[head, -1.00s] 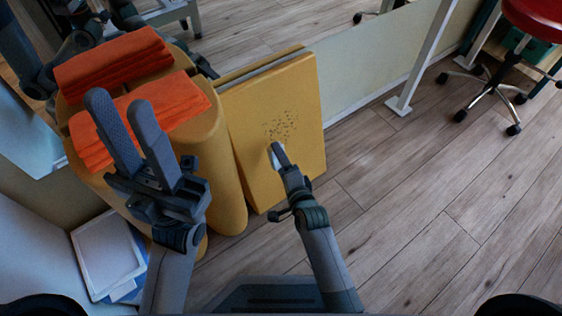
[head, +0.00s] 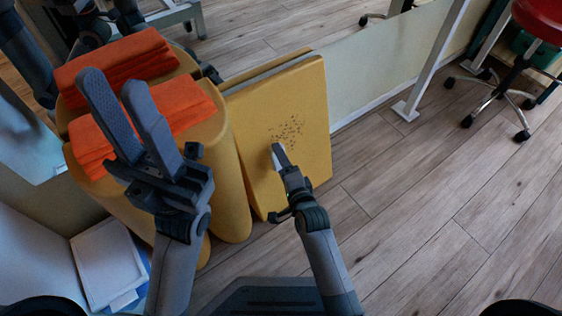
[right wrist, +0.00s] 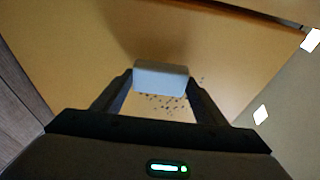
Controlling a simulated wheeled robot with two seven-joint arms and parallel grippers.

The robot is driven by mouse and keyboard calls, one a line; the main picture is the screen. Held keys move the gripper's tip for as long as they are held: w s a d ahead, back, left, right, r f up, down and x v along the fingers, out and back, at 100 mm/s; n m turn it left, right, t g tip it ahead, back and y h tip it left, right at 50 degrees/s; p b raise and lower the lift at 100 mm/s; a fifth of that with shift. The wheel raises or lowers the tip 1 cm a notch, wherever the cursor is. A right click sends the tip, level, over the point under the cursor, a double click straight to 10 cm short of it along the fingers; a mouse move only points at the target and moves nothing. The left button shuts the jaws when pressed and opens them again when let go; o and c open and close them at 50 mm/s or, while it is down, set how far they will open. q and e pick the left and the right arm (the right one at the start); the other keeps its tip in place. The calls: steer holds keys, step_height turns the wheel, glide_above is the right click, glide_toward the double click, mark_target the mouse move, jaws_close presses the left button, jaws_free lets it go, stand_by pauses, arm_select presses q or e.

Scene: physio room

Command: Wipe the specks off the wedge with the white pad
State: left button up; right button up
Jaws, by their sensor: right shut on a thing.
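The wedge (head: 308,88) is a yellow block leaning upright against the wall, with a cluster of dark specks (head: 287,130) on its front face. My right gripper (head: 279,152) is at the wedge's face, just below the specks. It is shut on the white pad (right wrist: 161,75), which shows between its fingers in the right wrist view; specks (right wrist: 165,103) show beside the pad there. I cannot tell whether the pad touches the face. My left gripper (head: 112,98) is open and empty, in front of the yellow rolls with orange towels.
Yellow rolls (head: 228,190) stand left of the wedge, with folded orange towels (head: 185,105) on top. A white tray-like item (head: 107,262) lies at lower left. A white post (head: 432,62) and a red stool (head: 545,18) stand to the right.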

steer(key=shift+w+a, duration=0.1)
steer(key=shift+w, duration=0.05)
steer(key=shift+w+a+f, duration=0.3)
steer(key=shift+w+a, duration=0.15)
steer(key=shift+w, duration=0.15)
stand_by(0.7)
steer(key=shift+w+d+r, duration=0.1)
steer(key=shift+w+d, duration=0.3)
steer(key=shift+d, duration=0.15)
steer(key=shift+w+d+p, duration=0.3)
steer(key=shift+w+d, duration=0.3)
steer(key=shift+d, duration=0.3)
steer(key=shift+w+d, duration=0.45)
steer(key=shift+d, duration=0.1)
steer(key=shift+w+d, duration=0.65)
steer(key=shift+d, duration=0.1)
